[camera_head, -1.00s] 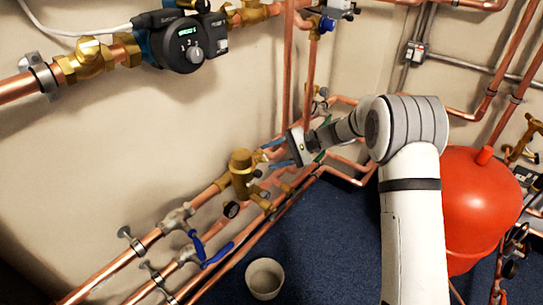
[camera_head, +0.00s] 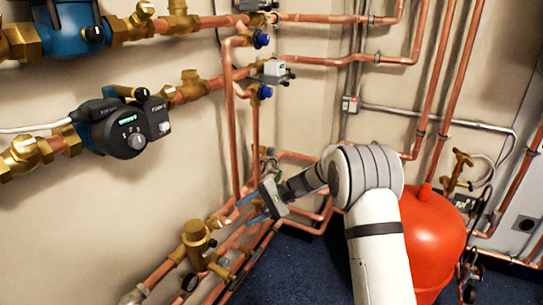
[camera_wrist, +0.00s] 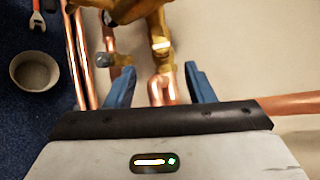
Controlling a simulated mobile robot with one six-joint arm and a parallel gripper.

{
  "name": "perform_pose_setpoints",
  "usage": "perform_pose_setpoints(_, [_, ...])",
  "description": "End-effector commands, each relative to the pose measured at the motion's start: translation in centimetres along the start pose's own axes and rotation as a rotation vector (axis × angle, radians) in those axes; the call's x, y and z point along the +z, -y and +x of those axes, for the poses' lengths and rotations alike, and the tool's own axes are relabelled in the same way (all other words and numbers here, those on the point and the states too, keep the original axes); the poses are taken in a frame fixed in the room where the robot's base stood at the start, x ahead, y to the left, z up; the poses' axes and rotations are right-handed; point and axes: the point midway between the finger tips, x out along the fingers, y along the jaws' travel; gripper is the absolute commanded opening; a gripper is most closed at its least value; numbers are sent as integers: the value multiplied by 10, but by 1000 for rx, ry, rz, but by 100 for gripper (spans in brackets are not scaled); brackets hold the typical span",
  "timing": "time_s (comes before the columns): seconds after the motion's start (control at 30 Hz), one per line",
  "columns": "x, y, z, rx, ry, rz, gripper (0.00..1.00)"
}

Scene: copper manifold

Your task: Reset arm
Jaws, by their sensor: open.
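My gripper (camera_head: 250,210) is at the end of my white arm, close to the copper pipes near the wall corner in the head view. In the wrist view my gripper (camera_wrist: 158,80) shows two blue fingers spread apart with nothing held between them. A copper pipe (camera_wrist: 161,88) and a brass fitting (camera_wrist: 150,15) appear beyond and between the fingers. I cannot tell whether a finger touches the pipes.
A red tank (camera_head: 430,240) stands right of my arm. A black pump (camera_head: 135,125) and a brass valve (camera_head: 196,240) are on the left pipework. A bowl (camera_wrist: 35,71) and a red-handled tool (camera_wrist: 38,22) lie on the blue floor. Blue floor (camera_head: 305,262) is clear below my forearm.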

Motion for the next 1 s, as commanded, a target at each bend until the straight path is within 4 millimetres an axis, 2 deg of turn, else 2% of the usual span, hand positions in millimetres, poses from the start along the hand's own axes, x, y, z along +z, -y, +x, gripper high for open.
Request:
perform_pose_setpoints(0.17, [53,34,-42,101,-50,-22,49])
perform_pose_setpoints(0.4, [161,67,-121,344,-177,-67,49])
perform_pose_setpoints(0.8, [335,85,-239,731,-418,-172,49])
perform_pose_setpoints(1.0, [409,83,-286,908,-538,-237,49])
